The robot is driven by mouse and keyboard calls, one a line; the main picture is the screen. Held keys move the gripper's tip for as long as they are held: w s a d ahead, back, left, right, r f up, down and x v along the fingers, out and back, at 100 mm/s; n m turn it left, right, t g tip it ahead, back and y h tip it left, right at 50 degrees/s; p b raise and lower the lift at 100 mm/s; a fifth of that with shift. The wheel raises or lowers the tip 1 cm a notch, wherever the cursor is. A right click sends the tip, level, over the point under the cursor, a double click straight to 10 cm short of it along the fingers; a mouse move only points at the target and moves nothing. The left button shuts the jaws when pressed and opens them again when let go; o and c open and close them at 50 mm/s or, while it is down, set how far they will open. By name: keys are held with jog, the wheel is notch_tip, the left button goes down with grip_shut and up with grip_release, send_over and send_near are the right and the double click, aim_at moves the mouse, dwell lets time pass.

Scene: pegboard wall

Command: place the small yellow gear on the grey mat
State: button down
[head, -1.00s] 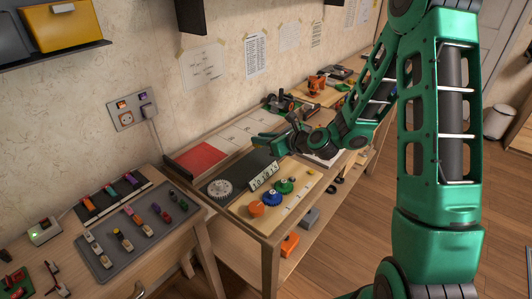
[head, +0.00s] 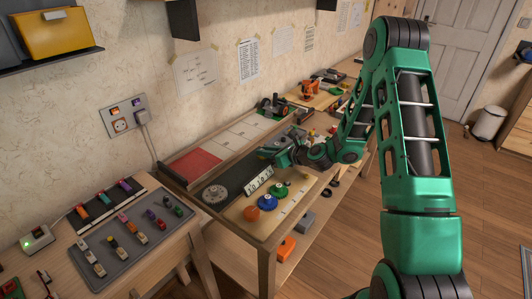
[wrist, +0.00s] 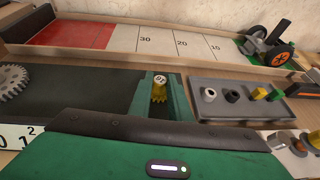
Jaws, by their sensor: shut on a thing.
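In the head view my gripper (head: 268,153) is over the far right part of the mat (head: 238,178); the yellow gear cannot be made out there.
A large grey gear (head: 215,193) lies at the mat's near left end. A white number strip (head: 259,181) stands along the mat's edge, beside a board with orange (head: 251,214), blue and green gears. A grey parts tray (wrist: 238,112) is to the right.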

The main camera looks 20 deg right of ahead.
jog(key=c, duration=1.6)
grip_release()
jog(key=shift+c, duration=0.2)
